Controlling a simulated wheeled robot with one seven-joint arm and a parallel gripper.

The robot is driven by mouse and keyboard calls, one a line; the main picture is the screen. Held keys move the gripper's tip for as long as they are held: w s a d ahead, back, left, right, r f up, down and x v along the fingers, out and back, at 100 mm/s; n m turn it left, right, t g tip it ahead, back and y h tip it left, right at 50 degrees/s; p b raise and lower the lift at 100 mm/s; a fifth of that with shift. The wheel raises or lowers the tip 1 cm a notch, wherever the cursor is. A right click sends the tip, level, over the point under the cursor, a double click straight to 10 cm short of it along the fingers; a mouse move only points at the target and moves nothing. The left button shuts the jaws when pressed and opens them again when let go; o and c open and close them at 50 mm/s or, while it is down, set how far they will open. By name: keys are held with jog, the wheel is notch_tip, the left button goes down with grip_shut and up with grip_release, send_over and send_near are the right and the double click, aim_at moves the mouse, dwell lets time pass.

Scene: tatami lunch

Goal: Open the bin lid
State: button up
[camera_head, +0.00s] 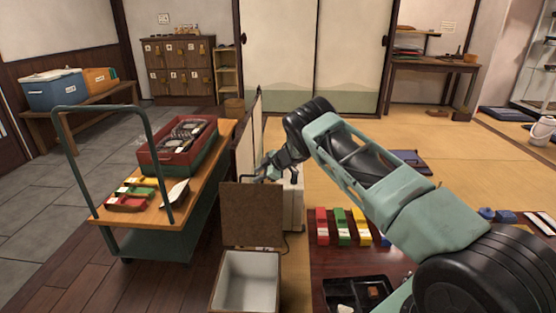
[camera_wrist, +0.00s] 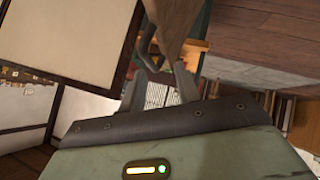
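The bin (camera_head: 246,283) is an open-topped box with a pale inside, on the floor below my arm. Its brown lid (camera_head: 252,215) stands raised, roughly upright, at the bin's far edge. My gripper (camera_head: 268,170) is just behind the top of the lid, partly hidden by it. In the wrist view my gripper (camera_wrist: 160,92) has its two fingers apart, with nothing clearly between them. A brown panel, likely the lid (camera_wrist: 178,28), hangs just beyond the fingertips. A dark curved piece (camera_wrist: 148,48), perhaps a handle, is close to the left finger; contact is unclear.
A green-framed cart (camera_head: 160,235) with a red crate (camera_head: 178,150) stands left of the bin. A low dark table (camera_head: 335,262) with coloured boxes and a black tray (camera_head: 356,291) is on the right. A screen (camera_head: 248,140) stands beyond the lid. Open tatami (camera_head: 480,160) lies farther right.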

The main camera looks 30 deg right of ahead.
jog(key=p+v, duration=0.2)
jog(key=v, duration=1.1)
jog(key=shift+r, duration=0.15)
jog(key=shift+w, duration=0.15)
